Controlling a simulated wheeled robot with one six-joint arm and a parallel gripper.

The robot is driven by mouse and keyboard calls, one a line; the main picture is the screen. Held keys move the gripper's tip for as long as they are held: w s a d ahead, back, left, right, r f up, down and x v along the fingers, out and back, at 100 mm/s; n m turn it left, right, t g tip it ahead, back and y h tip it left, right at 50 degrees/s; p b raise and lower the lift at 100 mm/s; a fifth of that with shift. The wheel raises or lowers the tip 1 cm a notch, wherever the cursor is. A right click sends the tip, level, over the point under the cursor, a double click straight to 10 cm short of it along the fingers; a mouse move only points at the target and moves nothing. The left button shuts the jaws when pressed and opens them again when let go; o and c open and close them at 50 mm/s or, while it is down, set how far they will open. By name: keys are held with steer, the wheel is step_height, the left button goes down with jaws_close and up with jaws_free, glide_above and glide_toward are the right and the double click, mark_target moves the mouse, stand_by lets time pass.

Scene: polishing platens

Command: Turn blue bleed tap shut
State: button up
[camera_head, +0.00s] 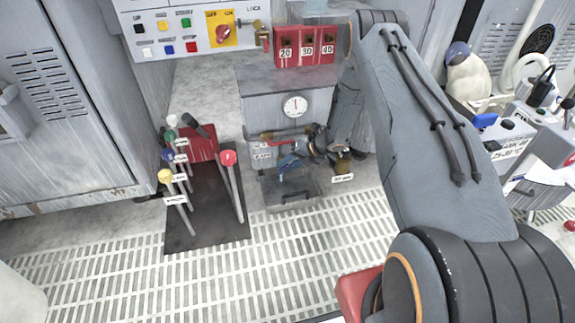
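A small blue tap handle (289,162) shows low in the middle of the head view, on pipework under a round gauge. It looks slanted, but its exact angle is too small to tell. My arm reaches over from the right and comes down behind its own elbow. My gripper (310,148) is at the pipework, just right of and close above the blue handle. Whether it touches the handle cannot be told. Its fingers are small and partly lost among the pipes, so their opening is unclear.
A red handle (285,133) lies just above the blue tap. A grey tray (291,190) is below it. The gauge (295,106) is on the cabinet behind. Several knobbed levers (229,158) stand at the left. The slatted floor (285,255) in front is clear.

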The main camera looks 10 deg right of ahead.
steer(key=p+v, duration=0.3)
steer(key=v, duration=0.4)
steer(key=shift+s+d+r, duration=0.15)
steer(key=shift+d+r, duration=0.05)
steer(key=shift+r, duration=0.1)
